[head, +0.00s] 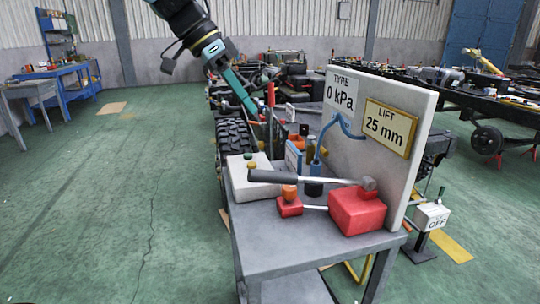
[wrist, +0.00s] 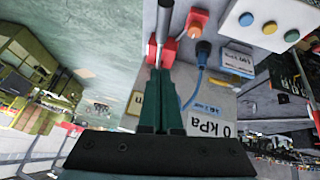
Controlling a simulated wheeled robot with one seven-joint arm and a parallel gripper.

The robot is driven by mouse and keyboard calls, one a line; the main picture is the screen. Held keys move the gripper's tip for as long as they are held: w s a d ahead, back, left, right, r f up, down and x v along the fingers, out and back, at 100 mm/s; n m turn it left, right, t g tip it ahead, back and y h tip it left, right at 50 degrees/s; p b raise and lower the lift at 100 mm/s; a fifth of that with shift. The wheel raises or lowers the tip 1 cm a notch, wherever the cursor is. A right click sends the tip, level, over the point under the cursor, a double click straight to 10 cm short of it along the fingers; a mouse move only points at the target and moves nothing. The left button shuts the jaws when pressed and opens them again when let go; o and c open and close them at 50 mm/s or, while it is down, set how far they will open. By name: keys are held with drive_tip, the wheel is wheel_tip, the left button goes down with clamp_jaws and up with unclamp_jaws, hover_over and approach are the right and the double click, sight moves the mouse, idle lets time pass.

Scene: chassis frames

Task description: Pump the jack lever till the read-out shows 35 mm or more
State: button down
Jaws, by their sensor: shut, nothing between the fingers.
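The jack is a red block (head: 357,210) on the near right of the grey bench. Its lever (head: 275,177) has a black grip and a silver rod, and lies nearly level, grip pointing left.
An upright panel (head: 410,110) stands behind the jack, with a TYRE 0 kPa sign (head: 342,92). A button box (head: 248,178), a small red unit with an orange top (head: 289,203) and a blue hose (head: 345,125) are close to the lever. Open floor lies left.

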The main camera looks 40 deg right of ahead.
drive_tip(key=p, duration=0.2)
hover_over(282, 172)
drive_tip(key=w+a, duration=0.1)
drive_tip(key=w, duration=0.1)
drive_tip(key=f, duration=0.7)
drive_tip(key=shift+w+a+f, duration=0.1)
drive_tip(key=shift+a+f, duration=0.1)
drive_tip(key=shift+f, duration=0.15)
drive_tip(key=f, duration=0.1)
drive_tip(key=f+p, duration=0.1)
drive_tip(key=f, duration=0.2)
drive_tip(key=shift+s+a, duration=0.25)
drive_tip(key=shift+a, duration=0.1)
drive_tip(key=shift+a+f, duration=0.1)
drive_tip(key=shift+f, duration=0.15)
